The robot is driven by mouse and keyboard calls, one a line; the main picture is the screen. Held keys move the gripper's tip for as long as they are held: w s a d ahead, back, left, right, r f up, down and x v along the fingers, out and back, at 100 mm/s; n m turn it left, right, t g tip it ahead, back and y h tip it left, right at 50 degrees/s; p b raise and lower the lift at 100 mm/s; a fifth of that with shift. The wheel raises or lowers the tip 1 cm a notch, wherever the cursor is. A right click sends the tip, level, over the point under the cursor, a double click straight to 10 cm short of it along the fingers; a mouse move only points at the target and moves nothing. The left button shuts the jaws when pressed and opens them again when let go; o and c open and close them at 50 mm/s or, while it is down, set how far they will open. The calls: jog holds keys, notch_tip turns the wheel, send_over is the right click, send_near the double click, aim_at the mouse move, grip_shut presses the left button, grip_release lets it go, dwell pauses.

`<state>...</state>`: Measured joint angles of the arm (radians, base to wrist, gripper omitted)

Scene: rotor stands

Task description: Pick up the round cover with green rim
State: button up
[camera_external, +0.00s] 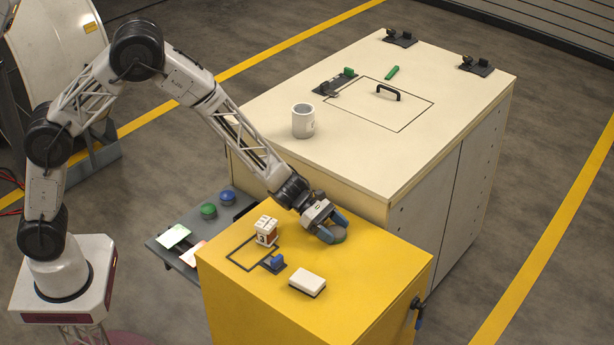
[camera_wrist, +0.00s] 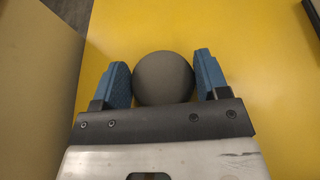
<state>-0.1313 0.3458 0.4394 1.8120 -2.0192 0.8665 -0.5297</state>
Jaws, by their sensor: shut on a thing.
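The round cover (camera_wrist: 163,78) is dark grey on top in the wrist view and lies between the two blue fingers of my gripper (camera_wrist: 163,82). In the external view the round cover (camera_external: 338,236) shows a thin green edge and is at the top of the yellow cabinet (camera_external: 370,270), near its back right. My gripper (camera_external: 333,228) is shut on it, one finger at each side. I cannot tell whether the cover still touches the yellow surface. The gripper body hides part of it.
On the yellow top are a white-and-brown box (camera_external: 266,231), a small blue part (camera_external: 276,262) and a white block (camera_external: 307,282). A grey shelf (camera_external: 190,230) with buttons is at the left.

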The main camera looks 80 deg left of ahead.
aim_at(334, 230)
jog(key=shift+c, duration=0.6)
notch_tip(334, 230, up, 10)
dwell(0.4)
